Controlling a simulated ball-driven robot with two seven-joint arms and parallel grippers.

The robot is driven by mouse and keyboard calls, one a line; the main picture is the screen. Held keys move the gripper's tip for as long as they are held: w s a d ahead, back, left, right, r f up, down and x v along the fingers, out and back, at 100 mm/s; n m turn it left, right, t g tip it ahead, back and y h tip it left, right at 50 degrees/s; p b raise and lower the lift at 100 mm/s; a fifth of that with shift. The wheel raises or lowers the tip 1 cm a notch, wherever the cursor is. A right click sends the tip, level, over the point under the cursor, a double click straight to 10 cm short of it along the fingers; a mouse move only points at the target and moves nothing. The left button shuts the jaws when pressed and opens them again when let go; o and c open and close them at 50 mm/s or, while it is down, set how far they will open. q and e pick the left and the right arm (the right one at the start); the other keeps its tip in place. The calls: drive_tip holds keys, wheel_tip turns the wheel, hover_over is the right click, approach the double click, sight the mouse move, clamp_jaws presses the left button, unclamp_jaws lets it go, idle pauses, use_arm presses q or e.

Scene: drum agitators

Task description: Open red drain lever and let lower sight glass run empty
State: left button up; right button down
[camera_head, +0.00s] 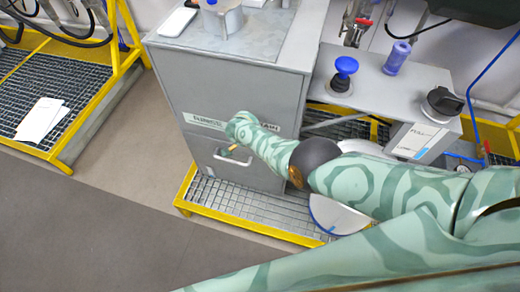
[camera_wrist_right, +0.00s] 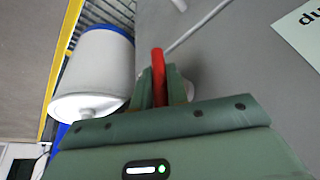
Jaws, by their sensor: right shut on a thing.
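In the right wrist view a red lever (camera_wrist_right: 158,62) stands up between the two green fingers of my right gripper (camera_wrist_right: 160,88). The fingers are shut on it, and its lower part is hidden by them. In the head view my right arm comes in from the right and its hand (camera_head: 238,128) is at the front of the grey cabinet (camera_head: 215,95); the fingers and the lever are too small to make out there. My left gripper is out of view. I cannot pick out the lower sight glass in either view.
A white cylinder with a blue rim (camera_wrist_right: 98,65) stands left of the fingers in the wrist view. A white curved handle (camera_head: 233,161) is on the cabinet front. A yellow-framed grating (camera_head: 250,210) lies below. Grey floor (camera_head: 110,210) at left is clear.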

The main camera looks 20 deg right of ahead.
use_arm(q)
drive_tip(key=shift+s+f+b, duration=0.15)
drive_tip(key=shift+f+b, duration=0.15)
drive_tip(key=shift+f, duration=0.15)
use_arm(e)
drive_tip(key=shift+h, duration=0.3)
drive_tip(key=shift+d, duration=0.1)
drive_tip(key=c, duration=1.4)
unclamp_jaws()
use_arm(q)
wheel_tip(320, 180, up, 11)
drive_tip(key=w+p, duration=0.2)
drive_tip(key=p, duration=0.9)
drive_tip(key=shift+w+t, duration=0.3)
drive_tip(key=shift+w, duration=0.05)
use_arm(e)
drive_tip(key=v, duration=1.6)
drive_tip(key=shift+w+r, duration=0.1)
drive_tip(key=shift+w, duration=0.15)
